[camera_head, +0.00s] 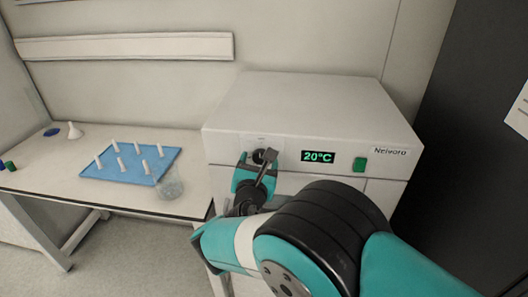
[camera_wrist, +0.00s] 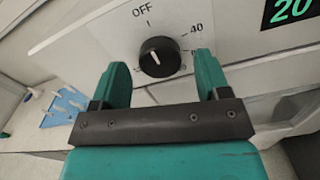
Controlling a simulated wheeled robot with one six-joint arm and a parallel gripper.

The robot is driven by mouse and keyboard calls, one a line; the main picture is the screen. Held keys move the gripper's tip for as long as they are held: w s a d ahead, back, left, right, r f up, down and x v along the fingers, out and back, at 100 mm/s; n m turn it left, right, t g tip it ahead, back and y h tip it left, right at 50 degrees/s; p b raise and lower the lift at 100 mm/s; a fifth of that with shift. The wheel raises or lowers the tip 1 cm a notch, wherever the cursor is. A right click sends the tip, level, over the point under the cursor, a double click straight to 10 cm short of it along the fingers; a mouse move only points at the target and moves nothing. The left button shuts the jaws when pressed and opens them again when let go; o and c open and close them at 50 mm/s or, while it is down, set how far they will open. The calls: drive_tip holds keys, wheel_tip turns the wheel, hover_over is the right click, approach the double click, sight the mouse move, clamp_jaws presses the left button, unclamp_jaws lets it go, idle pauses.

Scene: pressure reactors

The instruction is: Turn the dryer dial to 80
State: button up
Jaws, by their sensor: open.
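The dryer (camera_head: 300,110) is a white box with a green display (camera_head: 319,157) reading 20°C. The black round dial (camera_wrist: 160,57) is on its front panel, with OFF printed above it and 40 to its upper right. In the wrist view the dial's white pointer line tilts slightly left of straight up, near the OFF mark. The dial also shows in the head view (camera_head: 260,157), partly behind my gripper. My gripper (camera_wrist: 160,70) is open, with one teal finger on each side of the dial's lower part. I cannot tell whether either finger touches it.
A green switch (camera_head: 360,164) sits right of the display. On the table to the left are a blue mat (camera_head: 130,172) with several white upright pieces and a clear beaker (camera_head: 169,184). A dark panel (camera_head: 475,110) stands close on the right.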

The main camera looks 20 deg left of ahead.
drive_tip(key=shift+w+a, duration=0.1)
drive_tip(key=shift+w, duration=0.45)
drive_tip(key=c, duration=0.9)
drive_tip(key=shift+a, duration=0.15)
drive_tip(key=shift+f+b, duration=0.1)
drive_tip(key=shift+b, duration=0.25)
